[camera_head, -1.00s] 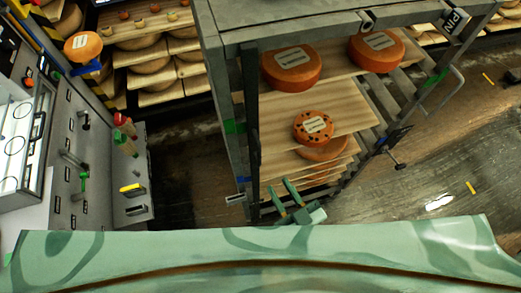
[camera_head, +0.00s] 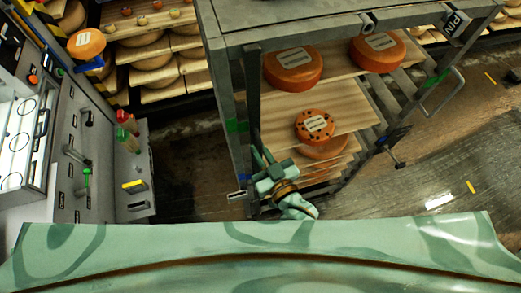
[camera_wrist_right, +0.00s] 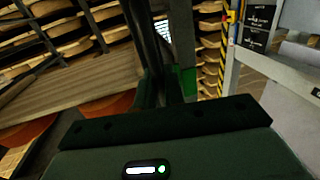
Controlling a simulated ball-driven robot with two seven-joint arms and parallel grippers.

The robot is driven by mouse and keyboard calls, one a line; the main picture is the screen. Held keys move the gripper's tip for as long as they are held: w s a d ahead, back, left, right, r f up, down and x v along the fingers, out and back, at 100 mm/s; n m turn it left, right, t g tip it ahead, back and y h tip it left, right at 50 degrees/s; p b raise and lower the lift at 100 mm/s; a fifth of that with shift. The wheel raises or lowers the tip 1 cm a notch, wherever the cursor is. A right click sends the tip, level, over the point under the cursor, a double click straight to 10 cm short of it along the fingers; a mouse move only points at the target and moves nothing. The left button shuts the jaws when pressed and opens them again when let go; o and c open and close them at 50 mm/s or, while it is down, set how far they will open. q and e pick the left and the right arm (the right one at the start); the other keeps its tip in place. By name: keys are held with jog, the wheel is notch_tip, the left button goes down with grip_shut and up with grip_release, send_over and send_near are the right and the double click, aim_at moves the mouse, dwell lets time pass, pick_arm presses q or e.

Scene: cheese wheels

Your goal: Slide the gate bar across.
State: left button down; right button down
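A dark upright bar (camera_head: 252,95), which looks like the gate bar, stands at the left front of the grey rack (camera_head: 222,85). Its lower part is hidden behind my right gripper in the head view. My right gripper (camera_head: 262,157) is beside this bar, its two fingers apart and pointing up and away. I cannot tell whether they touch the bar. In the right wrist view a dark upright (camera_wrist_right: 145,45), likely the same bar, rises ahead of the gripper near a green patch (camera_wrist_right: 188,82). My left gripper is not in view.
Orange cheese wheels (camera_head: 292,68) and a spotted one (camera_head: 314,126) sit on the rack's wooden boards. A grey handle (camera_head: 442,92) is on the rack's right side. A grey machine (camera_head: 75,150) stands at left. Floor (camera_head: 190,165) between machine and rack is clear.

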jog(key=shift+d, duration=0.15)
jog(key=w+d, duration=0.3)
jog(key=d, duration=1)
jog(key=w+d, duration=0.4)
jog(key=d, duration=0.9)
jog(key=shift+d, duration=0.1)
jog(key=c, duration=1.6)
grip_release()
jog(key=shift+d, duration=0.15)
